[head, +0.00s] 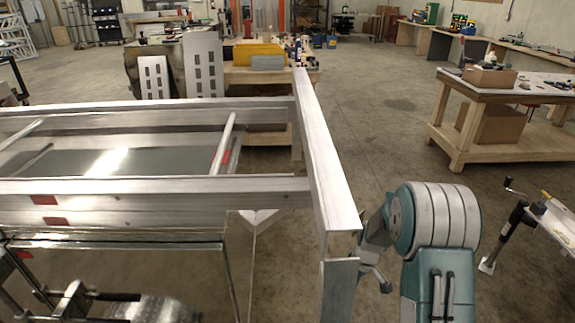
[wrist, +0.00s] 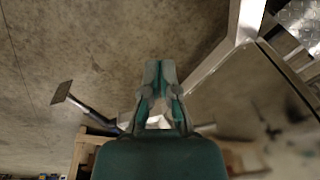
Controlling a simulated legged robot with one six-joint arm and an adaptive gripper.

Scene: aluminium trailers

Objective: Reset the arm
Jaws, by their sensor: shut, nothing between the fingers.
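My gripper (wrist: 160,72) shows in the middle of the wrist view, with its fingers together and nothing between them. Below it the concrete floor fills much of the wrist view. My teal and grey arm is folded at the lower right of the head view, just right of the aluminium trailer's corner post (head: 338,285). The fingers are not clear in the head view, where the trailer post and the arm partly hide that area. The gap between gripper and trailer frame cannot be told exactly.
The aluminium trailer frame (head: 325,150) fills the left and centre of the head view. A trailer jack (head: 520,222) stands at the right. A wooden workbench (head: 470,108) with boxes is behind it. Open concrete floor (head: 375,125) lies between.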

